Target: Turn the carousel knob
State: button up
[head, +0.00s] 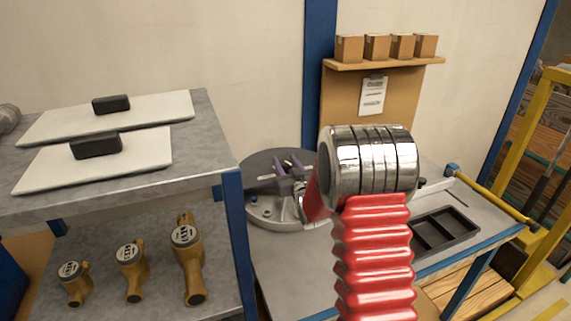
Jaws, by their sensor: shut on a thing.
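The carousel (262,213) is a round grey metal disc with a dark top plate, standing on the workbench behind my red and chrome arm. My gripper (289,170) is over the middle of the carousel, with its dark and purple fingers at the disc's centre. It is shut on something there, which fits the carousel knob. The knob itself is hidden by the fingers, so its angle cannot be told. My arm covers the right side of the carousel.
A metal shelf (219,142) at left bears two white plates with black handles; brass meters (186,255) stand below. A black tray (444,231) lies on the bench at right. A wall shelf (384,63) holds several boxes. Yellow railing (520,150) stands far right.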

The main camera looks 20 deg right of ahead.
jog(key=shift+r+m+g+h, duration=0.1)
jog(key=shift+m+g+h, duration=0.25)
jog(key=shift+m+h, duration=0.85)
jog(key=shift+r+m+g+h, duration=0.1)
jog(key=shift+m+g+h, duration=0.45)
jog(key=shift+h, duration=1.15)
jog(key=o, duration=1)
jog(key=shift+f, duration=0.15)
jog(key=v, duration=1.3)
jog(key=shift+s+a+f, duration=0.1)
jog(key=shift+s+f, duration=0.15)
jog(key=shift+s, duration=0.15)
